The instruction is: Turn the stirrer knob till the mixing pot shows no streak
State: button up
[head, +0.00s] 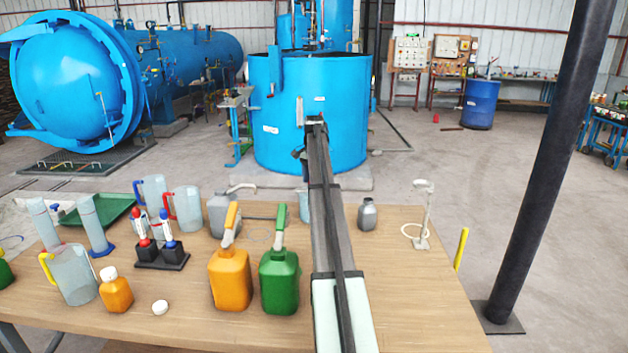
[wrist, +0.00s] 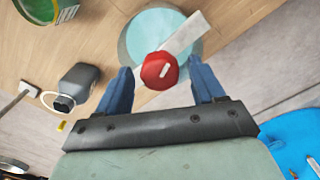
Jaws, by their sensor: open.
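In the wrist view a red knob (wrist: 158,71) with a pale mark on top sits on a pale bar that crosses the round mixing pot (wrist: 141,37). The pot looks light blue-green, and I cannot make out a streak in it. My gripper (wrist: 160,67) is open, with one blue finger on each side of the knob and a visible gap on both sides. In the head view a sliver of the pot (head: 304,206) shows beside my arm. The knob and my fingertips are hidden there.
A grey bottle (head: 367,214) and a white stand (head: 421,215) stand right of my arm. The table's right front is clear.

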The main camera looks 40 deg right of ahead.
jog(key=shift+f, duration=0.15)
jog(key=c, duration=1.1)
jog(key=shift+o, duration=0.2)
jog(key=shift+n, duration=0.3)
jog(key=n, duration=1)
jog(key=shift+n, duration=0.4)
